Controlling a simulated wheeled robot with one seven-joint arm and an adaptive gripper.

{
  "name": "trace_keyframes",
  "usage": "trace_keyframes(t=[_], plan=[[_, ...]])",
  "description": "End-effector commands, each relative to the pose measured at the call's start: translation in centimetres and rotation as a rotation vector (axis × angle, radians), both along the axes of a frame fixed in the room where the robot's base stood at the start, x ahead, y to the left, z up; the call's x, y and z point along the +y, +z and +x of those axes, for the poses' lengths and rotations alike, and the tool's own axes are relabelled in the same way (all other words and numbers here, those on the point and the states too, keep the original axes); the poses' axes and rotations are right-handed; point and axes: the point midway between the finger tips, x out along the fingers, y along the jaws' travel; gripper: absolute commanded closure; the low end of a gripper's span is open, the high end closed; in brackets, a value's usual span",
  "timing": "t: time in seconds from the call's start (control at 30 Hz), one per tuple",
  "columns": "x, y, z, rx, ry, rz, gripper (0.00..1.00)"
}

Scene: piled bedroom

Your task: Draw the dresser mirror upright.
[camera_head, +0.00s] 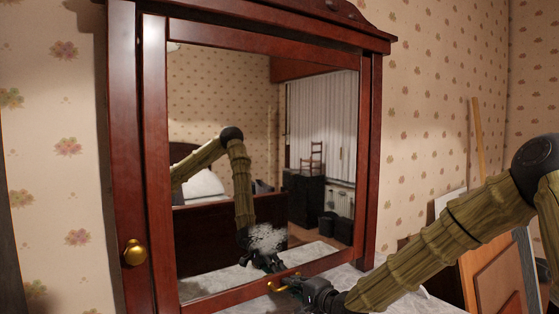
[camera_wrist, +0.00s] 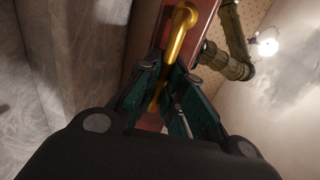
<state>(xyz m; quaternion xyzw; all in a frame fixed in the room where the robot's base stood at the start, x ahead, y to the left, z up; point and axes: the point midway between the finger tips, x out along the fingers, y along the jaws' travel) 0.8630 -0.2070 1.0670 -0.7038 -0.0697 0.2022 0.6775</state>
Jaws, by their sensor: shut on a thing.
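The dresser mirror (camera_head: 225,125) has a reddish-brown wood frame and fills the middle of the head view; its glass reflects my arm, a bed and a window. The glass panel sits between two side posts, its lower edge seeming to stand a little out from them, though I cannot tell the tilt exactly. A brass handle (camera_wrist: 181,38) is on the frame's bottom rail (camera_wrist: 204,20). My gripper (camera_head: 287,285) is at the lower edge of the mirror. In the wrist view my gripper (camera_wrist: 168,98) is shut on the brass handle, its green fingers on either side of it.
A round brass knob (camera_head: 135,252) is on the left post. The pale dresser top (camera_head: 390,290) lies below the mirror. Wooden boards (camera_head: 493,265) lean at the right against the patterned wall (camera_head: 440,80).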

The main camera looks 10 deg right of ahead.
Motion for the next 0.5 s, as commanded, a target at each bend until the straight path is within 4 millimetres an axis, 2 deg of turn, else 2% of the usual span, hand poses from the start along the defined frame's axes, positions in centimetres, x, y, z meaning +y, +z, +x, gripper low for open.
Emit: trace_keyframes(t=[0.07, 0.1, 0.2, 0.5], plan=[[-0.06, 0.15, 0.09, -0.003, -0.002, 0.001, 1.00], [-0.06, 0.15, 0.09, -0.003, -0.002, 0.001, 0.87], [-0.05, 0.14, 0.08, -0.003, -0.001, 0.001, 0.69], [-0.03, 0.08, 0.03, -0.002, -0.001, 0.001, 0.68]])
